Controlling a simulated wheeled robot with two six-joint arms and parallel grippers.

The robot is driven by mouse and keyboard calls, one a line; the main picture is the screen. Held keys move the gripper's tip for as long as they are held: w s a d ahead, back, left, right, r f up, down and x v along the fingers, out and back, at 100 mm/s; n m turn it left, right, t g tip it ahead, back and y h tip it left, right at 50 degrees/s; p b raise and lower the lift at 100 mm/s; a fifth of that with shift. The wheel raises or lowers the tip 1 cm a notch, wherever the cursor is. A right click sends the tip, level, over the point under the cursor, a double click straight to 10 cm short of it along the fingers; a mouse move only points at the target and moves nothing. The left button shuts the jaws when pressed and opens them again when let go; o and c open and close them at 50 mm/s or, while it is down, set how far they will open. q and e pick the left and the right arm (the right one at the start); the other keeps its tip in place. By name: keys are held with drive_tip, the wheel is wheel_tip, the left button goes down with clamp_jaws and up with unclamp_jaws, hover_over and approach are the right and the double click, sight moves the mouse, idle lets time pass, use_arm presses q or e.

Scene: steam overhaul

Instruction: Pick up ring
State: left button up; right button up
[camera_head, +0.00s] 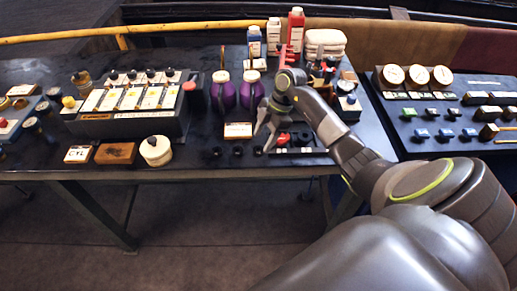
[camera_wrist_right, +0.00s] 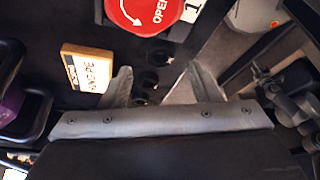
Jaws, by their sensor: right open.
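My right gripper (camera_head: 265,140) is open over the front part of the middle table. In the right wrist view its two fingers (camera_wrist_right: 157,86) are spread, with nothing between them. Several small dark round pieces (camera_head: 237,151) stand in a row at the table's front edge; they also show beyond the fingertips in the wrist view (camera_wrist_right: 150,82). I cannot tell for sure which of these is the ring. A red round part marked OPEN (camera_wrist_right: 145,10) is at the top of the wrist view. My left gripper is not in view.
A small wooden label block (camera_head: 238,131) stands beside the gripper. Purple containers (camera_head: 223,92) stand behind it. A white-lidded jar (camera_head: 156,151) and a switch panel (camera_head: 130,105) are to the left. A gauge panel (camera_head: 408,112) is to the right.

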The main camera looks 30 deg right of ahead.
sight(261, 151)
drive_tip(key=shift+p+x, duration=0.3)
drive_tip(key=shift+x, duration=1.5)
drive_tip(key=shift+s+d, duration=0.1)
drive_tip(key=c, duration=1)
drive_tip(key=shift+c, duration=0.2)
